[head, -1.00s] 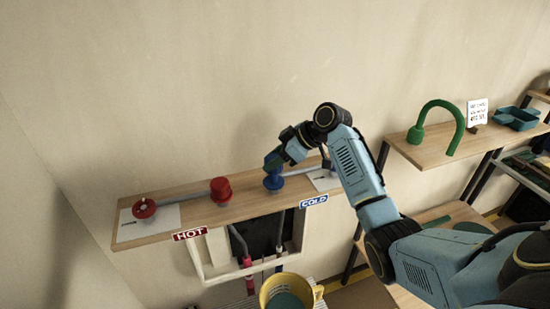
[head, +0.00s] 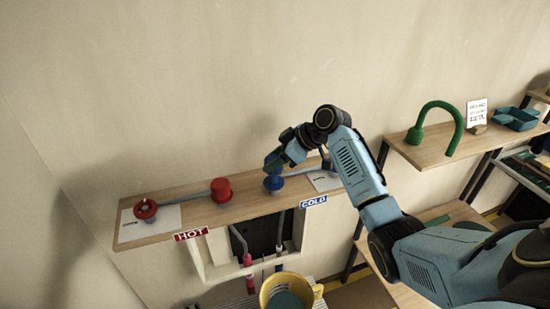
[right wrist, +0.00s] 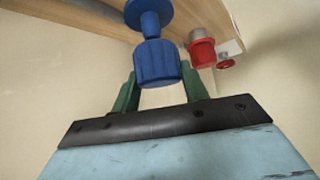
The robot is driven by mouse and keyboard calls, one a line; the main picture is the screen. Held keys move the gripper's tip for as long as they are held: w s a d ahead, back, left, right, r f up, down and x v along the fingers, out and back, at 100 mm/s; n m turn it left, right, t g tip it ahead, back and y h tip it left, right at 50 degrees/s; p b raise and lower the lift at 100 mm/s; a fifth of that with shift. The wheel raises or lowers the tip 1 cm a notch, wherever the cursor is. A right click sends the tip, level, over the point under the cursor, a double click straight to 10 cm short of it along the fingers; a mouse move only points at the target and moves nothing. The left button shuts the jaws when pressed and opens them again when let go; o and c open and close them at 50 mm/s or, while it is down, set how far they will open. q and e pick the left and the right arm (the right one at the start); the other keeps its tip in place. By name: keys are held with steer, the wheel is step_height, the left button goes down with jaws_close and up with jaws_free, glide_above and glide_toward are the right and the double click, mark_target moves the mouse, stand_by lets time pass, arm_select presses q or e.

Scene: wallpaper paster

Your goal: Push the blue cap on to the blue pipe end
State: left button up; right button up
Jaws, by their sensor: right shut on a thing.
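The blue cap (right wrist: 157,65) is a ribbed cylinder between the green fingers of my right gripper (right wrist: 160,78) in the right wrist view. My right gripper is shut on it. A narrower blue neck and a wide blue disc, the blue pipe end (right wrist: 148,12), lie in line with the cap on its shelf side. The cap meets the neck, but how deeply it sits on it I cannot tell. In the head view my right gripper (head: 275,161) is directly above the blue pipe end (head: 273,183), and its fingers hide most of the cap. My left gripper is not in view.
The wooden shelf (head: 190,205) also holds a red cap (head: 221,190) and a red disc-shaped fitting (head: 145,209) to the left. A yellow bucket (head: 268,293) stands below. A second shelf (head: 430,150) with a green hooked pipe (head: 457,127) is to the right.

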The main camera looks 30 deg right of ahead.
mark_target(276, 171)
stand_by(0.8)
steer(key=shift+f+b, duration=1)
steer(key=shift+f, duration=1.2)
steer(key=o, duration=1.1)
steer(key=shift+c, duration=0.2)
steer(key=shift+r, duration=0.1)
steer(key=b+v, duration=0.1)
steer(key=v, duration=1.2)
steer(key=shift+b, duration=0.35)
steer(key=shift+s+r, duration=0.1)
steer(key=shift+s, duration=0.05)
